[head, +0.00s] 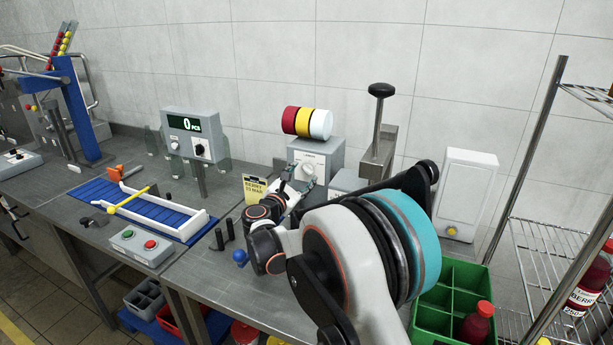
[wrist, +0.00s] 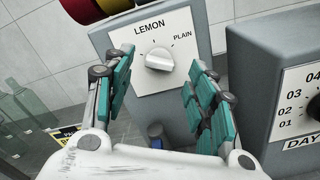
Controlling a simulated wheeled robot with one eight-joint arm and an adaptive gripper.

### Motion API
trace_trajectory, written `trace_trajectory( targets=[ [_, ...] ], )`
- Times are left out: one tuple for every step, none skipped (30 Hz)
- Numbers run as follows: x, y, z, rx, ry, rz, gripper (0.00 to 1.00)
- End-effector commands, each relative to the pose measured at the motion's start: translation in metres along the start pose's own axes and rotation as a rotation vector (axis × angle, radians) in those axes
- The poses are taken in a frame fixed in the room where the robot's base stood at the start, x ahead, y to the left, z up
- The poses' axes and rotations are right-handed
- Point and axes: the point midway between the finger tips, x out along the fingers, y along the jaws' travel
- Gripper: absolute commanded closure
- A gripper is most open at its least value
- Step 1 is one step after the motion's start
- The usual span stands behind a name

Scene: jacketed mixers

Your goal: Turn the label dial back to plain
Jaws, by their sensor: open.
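The label dial (wrist: 160,56) is a pale knob on a white plate (wrist: 180,30) on the front of a grey box. The plate reads LEMON at the top and PLAIN at the right. I cannot surely tell which mark the knob points at. In the head view the grey box (head: 327,152) stands against the back wall, its knob partly hidden by my gripper (head: 298,184). In the wrist view my gripper (wrist: 160,72) is open, its teal-padded fingers on either side of the knob and apart from it, with nothing between them.
Red, yellow and white rolls (head: 308,122) sit on top of the box. A second grey box with a numbered DAY dial (wrist: 312,105) stands close on the right. A black-knobbed lever press (head: 382,125) rises behind. A yellow sign (head: 256,188) stands to the left.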

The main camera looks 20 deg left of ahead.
Motion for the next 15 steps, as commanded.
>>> trace_trajectory(
  targets=[
    [0.01,-0.002,-0.001,0.0,-0.001,-0.002,0.48],
    [0.015,-0.002,-0.001,0.0,-0.001,-0.003,0.48],
    [0.021,-0.002,-0.001,0.0,-0.001,-0.002,0.48],
    [0.024,-0.001,-0.001,0.0,-0.001,-0.001,0.48],
    [0.028,-0.001,-0.001,0.0,0.0,-0.001,0.48],
    [0.032,-0.001,-0.001,0.0,0.0,-0.001,0.48],
    [0.035,-0.001,-0.001,0.001,0.0,-0.001,0.48],
    [0.037,-0.001,-0.001,0.001,0.0,-0.001,0.48],
    [0.04,-0.001,0.0,0.001,-0.001,-0.001,0.48],
    [0.041,-0.001,0.0,0.001,-0.001,-0.001,0.48],
    [0.042,-0.001,0.0,0.001,-0.001,-0.001,0.48],
    [0.043,-0.001,0.0,0.001,0.0,-0.001,0.48],
    [0.044,-0.001,0.001,0.001,0.0,-0.001,0.48],
    [0.044,-0.001,0.001,0.001,0.0,-0.001,0.48],
    [0.044,-0.001,0.001,0.001,0.0,-0.001,0.48]
  ],
)
